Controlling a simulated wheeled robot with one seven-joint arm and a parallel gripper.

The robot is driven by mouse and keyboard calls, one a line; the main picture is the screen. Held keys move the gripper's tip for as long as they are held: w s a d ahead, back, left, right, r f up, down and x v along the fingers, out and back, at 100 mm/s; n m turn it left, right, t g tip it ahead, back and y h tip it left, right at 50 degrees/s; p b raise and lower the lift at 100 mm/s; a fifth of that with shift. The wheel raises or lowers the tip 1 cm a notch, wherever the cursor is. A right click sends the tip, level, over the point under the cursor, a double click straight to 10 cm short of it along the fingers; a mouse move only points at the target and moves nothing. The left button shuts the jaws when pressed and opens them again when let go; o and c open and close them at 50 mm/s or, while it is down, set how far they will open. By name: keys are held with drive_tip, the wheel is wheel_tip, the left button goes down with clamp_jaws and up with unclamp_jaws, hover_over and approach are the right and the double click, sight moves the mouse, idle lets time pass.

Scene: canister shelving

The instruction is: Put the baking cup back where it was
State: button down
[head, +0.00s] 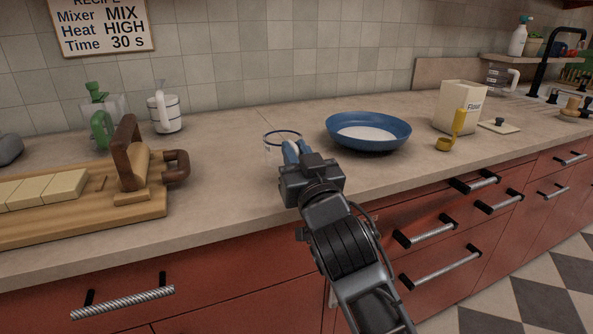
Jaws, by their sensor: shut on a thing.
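The baking cup (271,143) looks like a clear vessel with a thin dark rim, at the middle of the counter in the head view. My gripper (291,150) is shut on its near right side with blue fingertips. My gripper's body hides part of the cup. I cannot tell whether the cup's base touches the counter.
A blue bowl (368,147) with white powder stands close to the right. Further right are a flour box (459,107), a yellow scoop (457,124) and a lid (499,125). A wooden board (90,224) with pale blocks lies left. The counter behind the cup is clear.

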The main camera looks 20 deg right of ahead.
drive_tip(key=shift+f, duration=1.6)
drive_tip(key=shift+b, duration=0.3)
drive_tip(key=shift+f, duration=0.2)
drive_tip(key=c, duration=1)
unclamp_jaws()
drive_tip(key=shift+c, duration=0.2)
drive_tip(key=shift+r, duration=0.2)
drive_tip(key=b+v, duration=0.1)
drive_tip(key=v, duration=1.1)
